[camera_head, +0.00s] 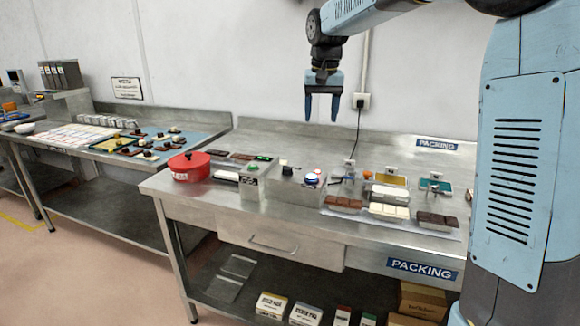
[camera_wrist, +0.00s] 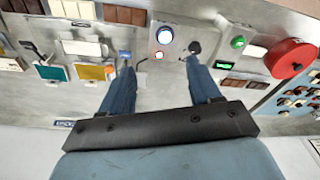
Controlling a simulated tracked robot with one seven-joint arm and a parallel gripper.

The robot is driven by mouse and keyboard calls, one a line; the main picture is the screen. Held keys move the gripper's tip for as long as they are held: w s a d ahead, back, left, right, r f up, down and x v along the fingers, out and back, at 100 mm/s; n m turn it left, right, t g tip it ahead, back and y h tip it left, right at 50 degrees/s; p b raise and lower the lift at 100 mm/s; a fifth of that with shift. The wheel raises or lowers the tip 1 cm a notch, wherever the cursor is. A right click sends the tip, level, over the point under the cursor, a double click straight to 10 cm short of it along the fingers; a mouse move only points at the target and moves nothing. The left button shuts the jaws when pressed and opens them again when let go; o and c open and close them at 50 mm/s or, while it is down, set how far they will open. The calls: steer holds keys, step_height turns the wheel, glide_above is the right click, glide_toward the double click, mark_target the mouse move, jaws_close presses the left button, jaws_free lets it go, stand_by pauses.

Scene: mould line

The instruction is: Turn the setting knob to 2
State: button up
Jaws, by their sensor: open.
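The setting knob is most likely the black knob (camera_head: 286,166) on top of a grey metal control box (camera_head: 283,188) on the steel bench. The black knob also shows in the wrist view (camera_wrist: 195,47), close to the tip of one finger. Its setting and markings are too small to read. A blue-white button (camera_head: 312,179) is on the same box; it also shows in the wrist view (camera_wrist: 165,35) with a small red light below. My gripper (camera_head: 321,117) is open and empty, pointing down well above the bench. Its fingers (camera_wrist: 160,63) touch nothing visible.
A box with a green button (camera_head: 253,166) and a red pot (camera_head: 189,167) stand left of the control box. Chocolate bars in moulds (camera_head: 389,208) and small coloured trays (camera_head: 436,185) are on the right. A cable (camera_head: 357,130) hangs from the wall outlet behind.

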steer(key=g, duration=0.2)
glide_above(287, 168)
steer(key=s+d, duration=0.1)
steer(key=d, duration=0.1)
step_height(287, 168, down, 7)
steer(key=a, duration=0.1)
steer(key=f, duration=1.4)
steer(key=shift+w+a+f, duration=0.25)
steer(key=shift+w+a, duration=0.15)
